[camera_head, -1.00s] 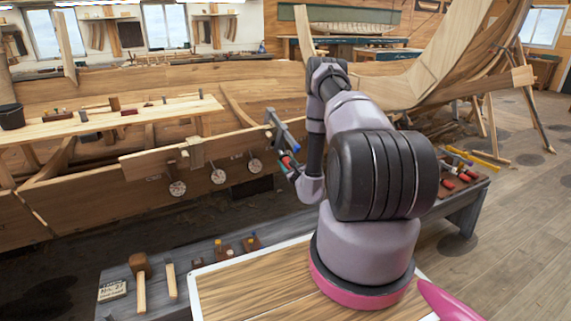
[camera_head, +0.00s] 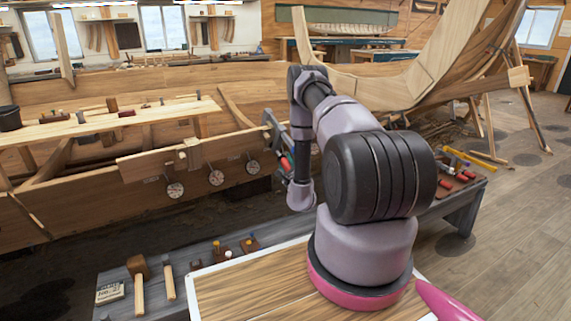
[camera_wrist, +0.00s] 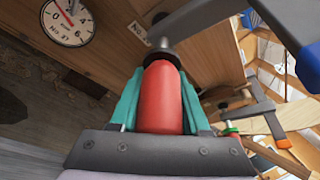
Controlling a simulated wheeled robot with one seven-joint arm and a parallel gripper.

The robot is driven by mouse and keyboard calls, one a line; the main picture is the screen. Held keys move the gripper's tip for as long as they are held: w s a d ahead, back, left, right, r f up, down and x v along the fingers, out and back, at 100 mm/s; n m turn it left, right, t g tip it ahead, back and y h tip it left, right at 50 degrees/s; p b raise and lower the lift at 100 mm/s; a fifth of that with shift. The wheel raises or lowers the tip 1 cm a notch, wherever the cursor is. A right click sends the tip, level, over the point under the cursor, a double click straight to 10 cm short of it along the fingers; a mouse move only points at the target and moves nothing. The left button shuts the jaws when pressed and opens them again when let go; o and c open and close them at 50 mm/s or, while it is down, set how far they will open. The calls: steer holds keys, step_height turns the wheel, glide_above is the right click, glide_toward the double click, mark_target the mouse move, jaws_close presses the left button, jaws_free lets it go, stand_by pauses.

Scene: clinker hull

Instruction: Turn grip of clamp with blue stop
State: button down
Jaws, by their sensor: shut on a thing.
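The clamp (camera_head: 271,128) sits at the right end of the plank on the hull's side. Its red grip (camera_wrist: 162,97) fills the middle of the wrist view and shows small in the head view (camera_head: 286,164). My gripper (camera_wrist: 160,88) is shut on the red grip, with a teal finger on each side. A grey metal bar (camera_wrist: 215,20) runs from above the grip to the upper right. A dark blue piece (camera_wrist: 307,66), seemingly the stop, lies at the right edge of the wrist view. In the head view my arm partly hides the gripper.
Round white dials (camera_head: 253,167) hang along the plank; one is close in the wrist view (camera_wrist: 66,22). Another clamp with a green ring (camera_wrist: 231,131) and an orange-red part stands to the right. A mallet (camera_head: 139,280) lies on the front bench.

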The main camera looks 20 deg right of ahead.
steer(key=shift+c, duration=1.9)
jaws_free()
steer(key=v, duration=1)
steer(key=shift+s, duration=0.35)
steer(key=shift+a, duration=0.1)
